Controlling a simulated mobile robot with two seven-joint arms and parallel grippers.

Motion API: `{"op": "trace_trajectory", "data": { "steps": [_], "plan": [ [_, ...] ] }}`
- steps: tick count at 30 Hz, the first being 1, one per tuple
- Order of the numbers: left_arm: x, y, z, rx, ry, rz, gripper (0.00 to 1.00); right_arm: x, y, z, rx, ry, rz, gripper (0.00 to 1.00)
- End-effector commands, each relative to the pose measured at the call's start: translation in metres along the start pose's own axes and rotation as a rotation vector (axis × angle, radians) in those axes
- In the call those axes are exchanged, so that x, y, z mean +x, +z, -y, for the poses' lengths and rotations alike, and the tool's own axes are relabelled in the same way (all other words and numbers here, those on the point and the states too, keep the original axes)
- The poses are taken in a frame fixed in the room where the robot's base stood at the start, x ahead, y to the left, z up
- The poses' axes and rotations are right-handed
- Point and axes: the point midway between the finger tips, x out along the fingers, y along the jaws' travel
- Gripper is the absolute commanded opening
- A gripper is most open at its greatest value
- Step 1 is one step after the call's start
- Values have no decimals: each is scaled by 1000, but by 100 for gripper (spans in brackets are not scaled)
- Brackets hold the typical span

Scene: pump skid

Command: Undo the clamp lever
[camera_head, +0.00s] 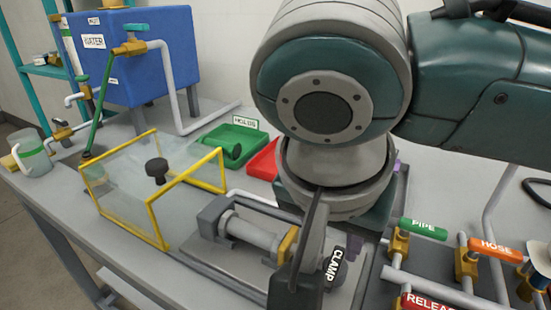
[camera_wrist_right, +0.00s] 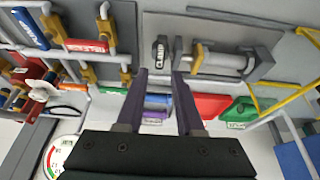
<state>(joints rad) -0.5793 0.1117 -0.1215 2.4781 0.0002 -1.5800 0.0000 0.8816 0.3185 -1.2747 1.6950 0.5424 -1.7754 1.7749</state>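The clamp lever has a dark end labelled CLAMP (camera_head: 335,268), beside a grey cylinder (camera_head: 255,234) with a brass collar on a grey plate. In the wrist view the CLAMP lever (camera_wrist_right: 160,52) lies just beyond my fingertips, roughly in line with the gap between them. My right gripper (camera_head: 308,245) is over the clamp in the head view and hides part of it. In the wrist view my right gripper (camera_wrist_right: 162,75) has its two fingers apart with nothing held between them. Whether a finger touches the lever I cannot tell. My left gripper is not in view.
Brass valves with a green PIPE handle (camera_head: 424,229), an orange HOSE handle (camera_head: 495,248) and a red RELEASE handle (camera_head: 428,302) stand close on the right. A yellow-framed clear guard (camera_head: 153,216) is on the left. A green HOLDS tray (camera_head: 231,143) lies behind.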

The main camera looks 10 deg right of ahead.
Motion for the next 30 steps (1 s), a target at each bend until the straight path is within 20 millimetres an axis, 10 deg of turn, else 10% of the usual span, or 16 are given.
{"op": "trace_trajectory", "data": {
  "steps": [15,30],
  "plan": [
    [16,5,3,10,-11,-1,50,84,0,0,-1,0,-1,36],
    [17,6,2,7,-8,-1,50,94,0,0,-2,-3,0,26]
  ]
}}
